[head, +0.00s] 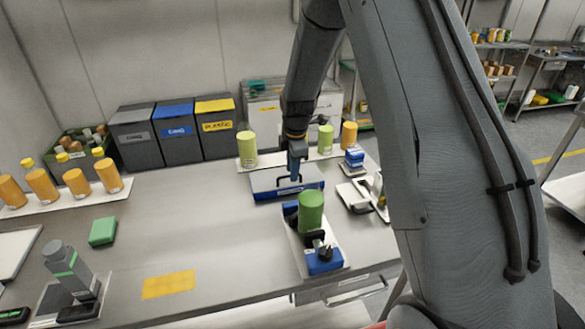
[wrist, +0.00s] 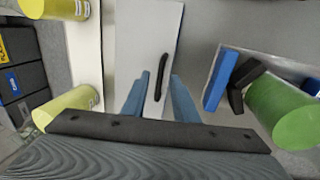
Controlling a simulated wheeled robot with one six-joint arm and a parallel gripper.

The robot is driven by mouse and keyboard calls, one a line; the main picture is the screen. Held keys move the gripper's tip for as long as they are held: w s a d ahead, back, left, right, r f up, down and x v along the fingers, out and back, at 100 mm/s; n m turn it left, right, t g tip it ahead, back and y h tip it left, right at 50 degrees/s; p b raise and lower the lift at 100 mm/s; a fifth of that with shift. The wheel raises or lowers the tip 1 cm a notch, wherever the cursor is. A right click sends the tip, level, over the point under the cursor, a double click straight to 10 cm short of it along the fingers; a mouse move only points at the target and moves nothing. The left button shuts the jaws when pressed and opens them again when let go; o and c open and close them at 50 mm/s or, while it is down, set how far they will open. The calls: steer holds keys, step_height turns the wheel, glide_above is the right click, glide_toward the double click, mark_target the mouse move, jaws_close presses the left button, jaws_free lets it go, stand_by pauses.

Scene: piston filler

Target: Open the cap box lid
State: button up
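The cap box (head: 262,191) is a low box with a blue front and a pale lid, standing on the bench below my arm. A black bar handle (wrist: 161,78) stands on its lid (wrist: 140,40); the lid looks shut. My gripper (head: 294,176) points down over the box, close to the handle. In the wrist view its blue fingers (wrist: 162,100) are apart, with the handle between them in the picture. I cannot tell whether either finger touches it. My arm hides part of the lid in the head view.
A green cylinder (head: 311,212) stands in a fixture on a plate (head: 299,254) just in front of the box. Yellow-green cylinders (head: 247,149) stand on a white strip behind it. Lidded bins (head: 181,134) line the back. The bench's middle left is clear around a yellow patch (head: 168,284).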

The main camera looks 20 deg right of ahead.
steer(key=shift+f, duration=0.15)
steer(key=shift+c, duration=0.4)
jaws_close()
stand_by(1.0)
